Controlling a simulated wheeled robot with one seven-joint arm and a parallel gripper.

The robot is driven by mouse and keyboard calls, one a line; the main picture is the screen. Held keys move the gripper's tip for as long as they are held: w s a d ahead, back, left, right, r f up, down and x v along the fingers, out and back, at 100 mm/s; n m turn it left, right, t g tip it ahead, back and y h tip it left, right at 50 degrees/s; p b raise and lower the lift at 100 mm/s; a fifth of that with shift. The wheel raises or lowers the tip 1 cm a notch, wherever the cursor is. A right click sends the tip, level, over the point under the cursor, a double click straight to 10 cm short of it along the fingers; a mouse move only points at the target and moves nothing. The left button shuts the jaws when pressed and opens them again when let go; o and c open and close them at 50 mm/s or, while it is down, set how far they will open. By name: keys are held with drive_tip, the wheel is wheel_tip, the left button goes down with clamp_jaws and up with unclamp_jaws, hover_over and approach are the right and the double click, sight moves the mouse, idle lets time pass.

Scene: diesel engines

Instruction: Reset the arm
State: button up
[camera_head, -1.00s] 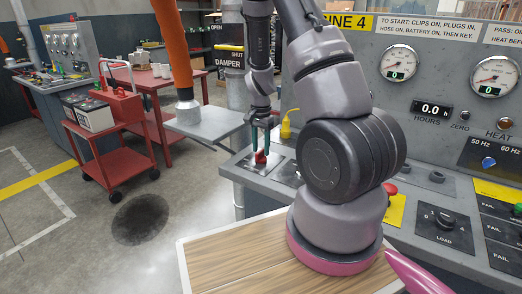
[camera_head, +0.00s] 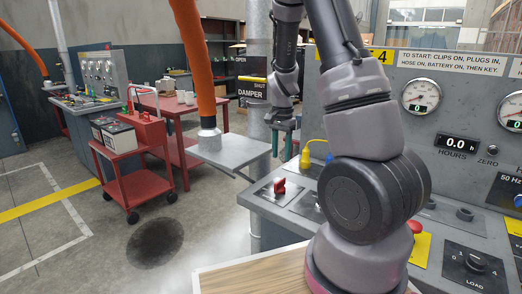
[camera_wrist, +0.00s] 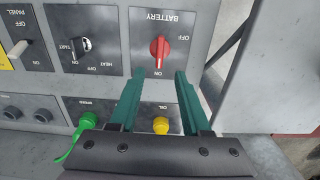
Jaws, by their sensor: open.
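My gripper (camera_head: 282,146) hangs fingers-down above the sloped control panel, with its two teal fingers apart. In the wrist view the fingers (camera_wrist: 159,78) are open with nothing between them. The red BATTERY switch (camera_head: 280,187) is below the gripper, clear of the fingertips. In the wrist view the red switch (camera_wrist: 160,48) sits just beyond the fingertips, its handle about upright and in line with the ON mark. My arm hides part of the panel in the head view.
A yellow plug (camera_wrist: 161,125) and a green plug (camera_wrist: 88,121) are on the panel. A red cart (camera_head: 135,165) is farther left. Open floor lies between cart and panel.

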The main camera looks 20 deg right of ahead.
drive_tip(key=s+a+r+n+t+y, duration=0.15)
drive_tip(key=s+r, duration=0.25)
drive_tip(key=r, duration=0.5)
drive_tip(key=s+a+r+n+t+y, duration=0.1)
drive_tip(key=s+a+r+n+t, duration=0.15)
drive_tip(key=r, duration=0.65)
drive_tip(key=s+a+r+n+t, duration=0.3)
drive_tip(key=s+r, duration=0.6)
drive_tip(key=s, duration=0.4)
drive_tip(key=shift+s+a, duration=0.25)
drive_tip(key=shift+a, duration=0.2)
drive_tip(key=shift+s+h, duration=0.1)
drive_tip(key=shift+h, duration=0.15)
